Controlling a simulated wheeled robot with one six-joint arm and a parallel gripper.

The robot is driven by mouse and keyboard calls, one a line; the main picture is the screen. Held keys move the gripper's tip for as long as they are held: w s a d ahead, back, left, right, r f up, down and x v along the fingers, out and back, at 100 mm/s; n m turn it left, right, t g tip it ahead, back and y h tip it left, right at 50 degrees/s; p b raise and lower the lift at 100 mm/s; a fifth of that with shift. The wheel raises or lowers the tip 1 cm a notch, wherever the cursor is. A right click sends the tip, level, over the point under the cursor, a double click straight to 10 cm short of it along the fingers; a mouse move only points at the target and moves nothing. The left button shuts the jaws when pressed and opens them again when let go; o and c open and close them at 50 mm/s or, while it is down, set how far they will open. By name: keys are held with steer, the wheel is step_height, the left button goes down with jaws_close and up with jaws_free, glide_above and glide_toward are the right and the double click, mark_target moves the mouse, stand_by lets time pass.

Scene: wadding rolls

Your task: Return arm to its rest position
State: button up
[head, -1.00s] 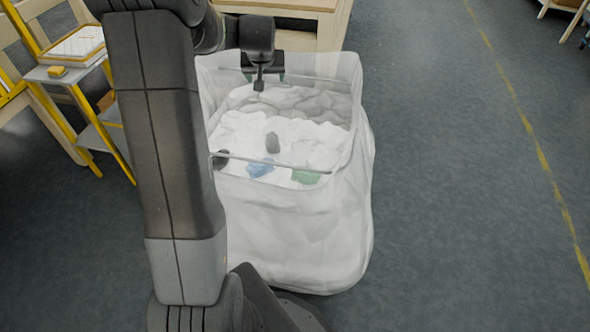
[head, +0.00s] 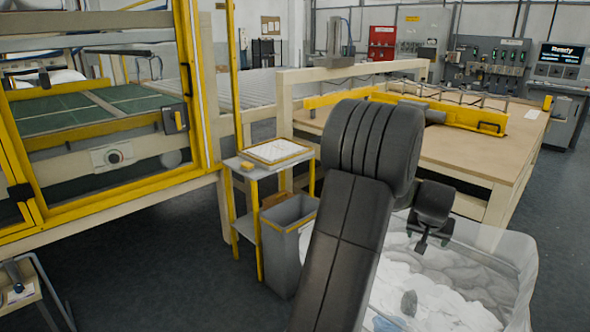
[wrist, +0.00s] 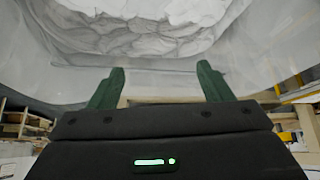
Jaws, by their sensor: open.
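My gripper (wrist: 160,90) is open in the wrist view, its two green fingers apart with nothing between them. In the head view my gripper (head: 428,240) shows small and dark above the translucent bag-lined bin (head: 518,258) at the lower right. White wadding (head: 435,300) fills much of the bin, with a grey lump (head: 409,303) and part of a blue one (head: 386,324) on it. The wadding also shows at the top of the wrist view (wrist: 150,15). My arm crosses the middle of the head view and hides the bin's left side.
A wooden worktable (head: 480,150) with a yellow bar stands behind the bin. Left of my arm are a small yellow-legged stand (head: 240,172), a grey waste bin (head: 283,240) and a yellow-framed machine (head: 100,215). Open floor (head: 150,285) lies at the lower left.

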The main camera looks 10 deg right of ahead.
steer(key=w+r+p+x, duration=0.1)
steer(key=x, duration=0.6)
steer(key=shift+d+f, duration=0.15)
steer(key=shift+d, duration=0.25)
steer(key=shift+f, duration=0.1)
